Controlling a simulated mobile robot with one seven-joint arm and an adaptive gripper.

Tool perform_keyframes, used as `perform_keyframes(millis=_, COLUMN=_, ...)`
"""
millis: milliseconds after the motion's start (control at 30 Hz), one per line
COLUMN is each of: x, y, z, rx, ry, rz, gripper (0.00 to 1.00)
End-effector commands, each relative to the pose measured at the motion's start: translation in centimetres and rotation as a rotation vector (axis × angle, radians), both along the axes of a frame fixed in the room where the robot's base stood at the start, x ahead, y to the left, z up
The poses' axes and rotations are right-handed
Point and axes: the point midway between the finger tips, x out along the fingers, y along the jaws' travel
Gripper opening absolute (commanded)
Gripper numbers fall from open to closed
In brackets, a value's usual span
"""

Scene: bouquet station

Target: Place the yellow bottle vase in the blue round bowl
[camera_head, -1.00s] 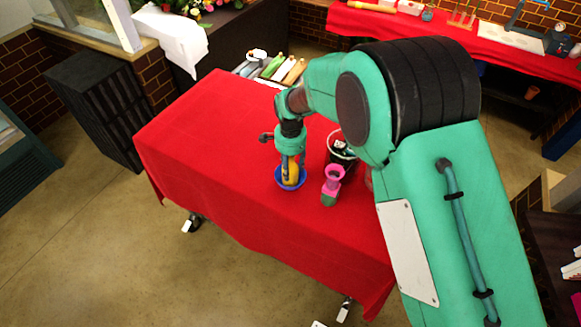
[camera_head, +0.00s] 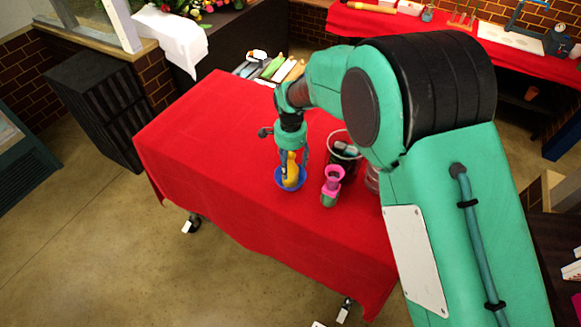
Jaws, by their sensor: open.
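The yellow bottle vase (camera_head: 291,172) stands in the blue round bowl (camera_head: 279,183) on the red-covered table (camera_head: 205,150). It looks roughly upright, and its neck shows below my gripper. My gripper (camera_head: 292,160) is open above and around the upper part of the vase, with its fingers apart on either side. The bowl's rim shows around the vase's base. I cannot tell whether either finger still touches the vase.
A pink and green vase (camera_head: 333,180) stands just right of the bowl. Behind it is a clear-rimmed container (camera_head: 345,150) with dark contents. A glass item (camera_head: 372,178) is partly hidden by my arm. The table's left side is clear.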

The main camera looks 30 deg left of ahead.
Motion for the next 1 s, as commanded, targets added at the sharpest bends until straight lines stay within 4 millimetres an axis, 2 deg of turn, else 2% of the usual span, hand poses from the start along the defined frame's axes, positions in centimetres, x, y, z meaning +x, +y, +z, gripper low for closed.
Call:
perform_keyframes(millis=300, x=0.0, y=0.0, z=5.4, rx=0.001, ry=-0.001, rz=0.0, gripper=0.63)
perform_keyframes(millis=500, x=0.0, y=0.0, z=8.0, rx=0.001, ry=0.0, rz=0.0, gripper=0.63)
perform_keyframes(millis=700, x=0.0, y=-0.1, z=9.2, rx=-0.001, ry=0.0, rz=0.0, gripper=0.63)
perform_keyframes(millis=1000, x=0.0, y=-0.1, z=9.4, rx=-0.001, ry=0.0, rz=0.0, gripper=0.63)
